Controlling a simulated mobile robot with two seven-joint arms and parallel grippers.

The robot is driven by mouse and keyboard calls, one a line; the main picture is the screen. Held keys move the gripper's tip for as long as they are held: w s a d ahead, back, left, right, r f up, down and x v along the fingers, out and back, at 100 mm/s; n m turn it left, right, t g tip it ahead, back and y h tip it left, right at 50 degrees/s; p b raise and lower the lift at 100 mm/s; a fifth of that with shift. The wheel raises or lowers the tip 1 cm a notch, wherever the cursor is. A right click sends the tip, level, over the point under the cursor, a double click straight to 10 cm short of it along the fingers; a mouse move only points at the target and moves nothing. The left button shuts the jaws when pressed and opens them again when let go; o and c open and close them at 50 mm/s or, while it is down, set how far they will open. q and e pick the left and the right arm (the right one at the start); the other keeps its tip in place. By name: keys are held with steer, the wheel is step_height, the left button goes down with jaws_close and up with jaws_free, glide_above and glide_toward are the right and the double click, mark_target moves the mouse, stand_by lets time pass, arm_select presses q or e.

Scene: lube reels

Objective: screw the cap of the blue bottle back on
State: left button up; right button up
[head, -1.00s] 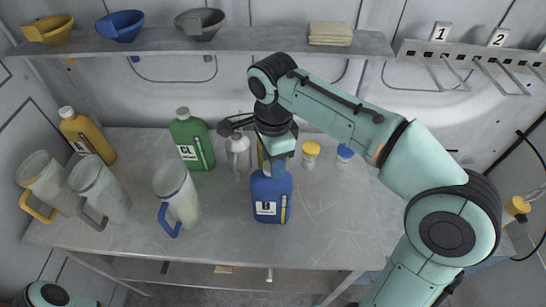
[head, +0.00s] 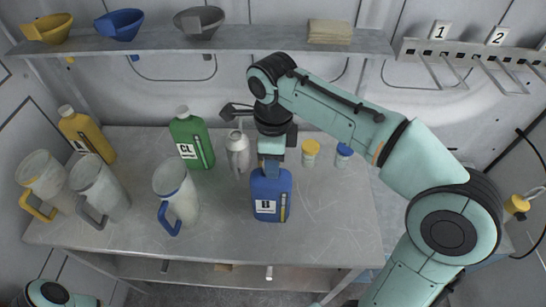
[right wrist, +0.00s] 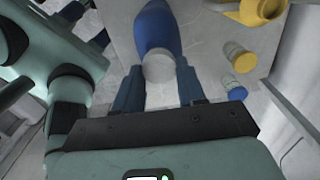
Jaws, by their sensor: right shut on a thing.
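The blue bottle (head: 271,198) with a "B" label stands upright on the workbench in the head view; its blue body also shows in the right wrist view (right wrist: 156,28). My right gripper (head: 270,168) points down over the bottle's top. In the right wrist view its two fingers stand on either side of the pale grey cap (right wrist: 158,66), and the gripper (right wrist: 158,76) is shut on it. The cap is at the bottle's neck; how far it is threaded cannot be seen. In the head view the gripper hides the cap. My left gripper is not in view.
Small jars with yellow (head: 311,153) and blue (head: 344,155) lids stand right. Jugs (head: 176,196) line the left. Bench front right is clear.

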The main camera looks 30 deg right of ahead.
steer(key=m, duration=0.5)
steer(key=o, duration=1.5)
